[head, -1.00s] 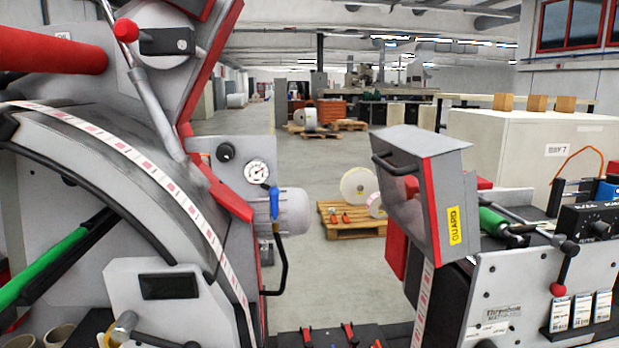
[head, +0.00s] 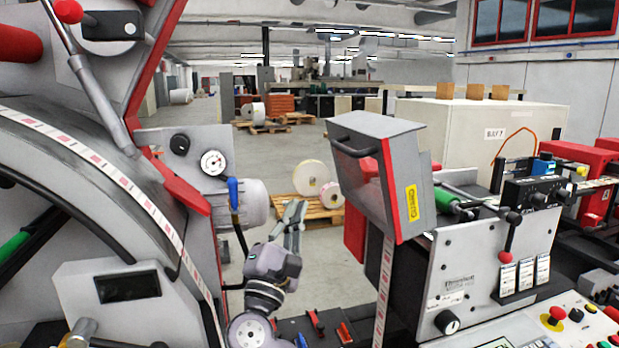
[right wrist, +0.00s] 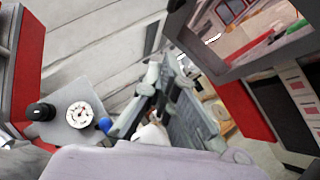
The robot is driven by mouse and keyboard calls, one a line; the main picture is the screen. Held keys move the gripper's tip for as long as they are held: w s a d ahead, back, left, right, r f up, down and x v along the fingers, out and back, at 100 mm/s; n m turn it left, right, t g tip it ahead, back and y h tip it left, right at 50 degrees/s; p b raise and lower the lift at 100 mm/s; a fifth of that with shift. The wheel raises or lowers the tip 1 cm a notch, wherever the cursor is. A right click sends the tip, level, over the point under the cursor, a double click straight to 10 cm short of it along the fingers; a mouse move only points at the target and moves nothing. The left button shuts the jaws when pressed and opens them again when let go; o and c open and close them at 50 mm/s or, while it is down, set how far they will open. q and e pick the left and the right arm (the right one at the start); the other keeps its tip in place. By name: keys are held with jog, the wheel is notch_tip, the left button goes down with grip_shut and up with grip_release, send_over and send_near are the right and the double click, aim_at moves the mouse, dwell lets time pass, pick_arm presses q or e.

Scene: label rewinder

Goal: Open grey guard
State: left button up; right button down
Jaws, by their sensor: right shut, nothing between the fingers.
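The grey guard (head: 410,190) is a box-shaped cover with a red edge, a yellow GUARD label and a black bar handle (head: 353,142) on its left side. It sits tilted on the right-hand machine, above a printed label strip. My right gripper (head: 293,215) is to the left of the guard and lower in the head view, apart from the handle. It points upward, its fingers are shut and nothing is held. In the right wrist view the fingers (right wrist: 165,82) show in the middle. My left gripper is not in view.
At left stands a machine with a curved grey cover, a red bracket and a pressure gauge (head: 213,163). A control panel (head: 565,320) with buttons lies at lower right. A pallet (head: 315,212) with white rolls stands on the floor behind. Open space lies between the machines.

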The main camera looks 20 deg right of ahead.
aim_at(343, 132)
jog(key=s+d+r+p+x, duration=0.1)
jog(key=s+p+x, duration=0.1)
jog(key=p+x, duration=0.5)
jog(key=x, duration=0.6)
jog(key=shift+d+r, duration=0.1)
jog(key=d+r+m+g, duration=0.1)
jog(key=d+r, duration=0.1)
jog(key=r, duration=0.1)
jog(key=d+r+m+g+h+p, duration=0.1)
jog(key=d+r+m, duration=0.1)
jog(key=d, duration=0.1)
jog(key=shift+r, duration=0.4)
jog(key=shift+f, duration=0.15)
